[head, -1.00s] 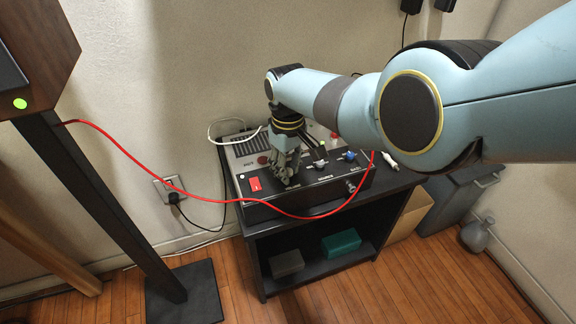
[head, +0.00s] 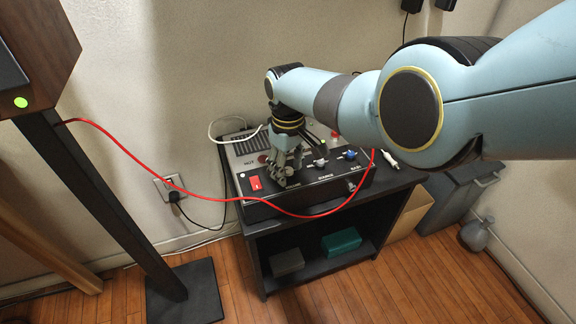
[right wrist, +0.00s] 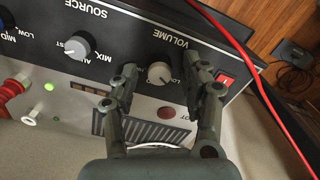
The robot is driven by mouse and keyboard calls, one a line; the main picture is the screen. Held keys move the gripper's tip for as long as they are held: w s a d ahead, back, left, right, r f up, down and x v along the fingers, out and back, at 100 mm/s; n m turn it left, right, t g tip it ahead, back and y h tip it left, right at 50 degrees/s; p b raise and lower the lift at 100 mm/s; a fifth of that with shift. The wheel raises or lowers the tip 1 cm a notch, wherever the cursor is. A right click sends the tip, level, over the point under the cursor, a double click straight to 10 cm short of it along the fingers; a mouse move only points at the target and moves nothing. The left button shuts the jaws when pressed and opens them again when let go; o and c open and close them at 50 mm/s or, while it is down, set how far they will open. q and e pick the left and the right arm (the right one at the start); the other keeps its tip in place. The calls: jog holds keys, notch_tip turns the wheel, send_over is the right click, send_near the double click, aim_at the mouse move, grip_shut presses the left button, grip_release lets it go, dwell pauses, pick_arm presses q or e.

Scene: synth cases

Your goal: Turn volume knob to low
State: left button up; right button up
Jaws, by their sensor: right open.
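The volume knob (right wrist: 160,73) is a small pale round knob on the dark face of the amplifier (right wrist: 130,25), beside the printed word VOLUME. In the right wrist view part of a "LO" marking shows next to it; where its pointer sits is too small to tell. My right gripper (right wrist: 163,68) is open, with one finger on each side of the knob; I cannot tell whether they touch it. In the head view the right gripper (head: 281,178) is low over the amplifier panel (head: 322,178) and hides the knob. My left gripper is not in view.
A red rocker switch (head: 255,183) sits left of the gripper. The source knob (right wrist: 76,46) and a blue knob (head: 350,154) are farther right on the panel. A red cable (head: 215,197) hangs across the amplifier's front. A speaker (head: 35,60) stands at left.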

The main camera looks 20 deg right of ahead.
aim_at(288, 170)
jog(key=shift+r, duration=0.1)
notch_tip(288, 170, up, 12)
dwell(0.5)
jog(key=s+d+f+g, duration=0.2)
jog(key=s+d+f, duration=0.2)
jog(key=s+f, duration=1.1)
jog(key=s+d+f+g, duration=0.3)
jog(key=s+f, duration=0.9)
jog(key=s, duration=0.5)
jog(key=s+d+f+m+t, duration=0.1)
jog(key=s+d+f, duration=0.25)
jog(key=s, duration=0.55)
jog(key=s+d+f+m+t+h, duration=0.15)
jog(key=s+f, duration=0.25)
jog(key=s, duration=0.4)
jog(key=s+d+f+m+t+y, duration=0.1)
jog(key=s+d+f, duration=0.25)
jog(key=s, duration=0.55)
jog(key=w, duration=0.1)
jog(key=w+f+t, duration=0.1)
jog(key=w, duration=0.1)
jog(key=w+a+m+t, duration=0.1)
jog(key=shift+w+f, duration=0.2)
jog(key=shift+w, duration=0.2)
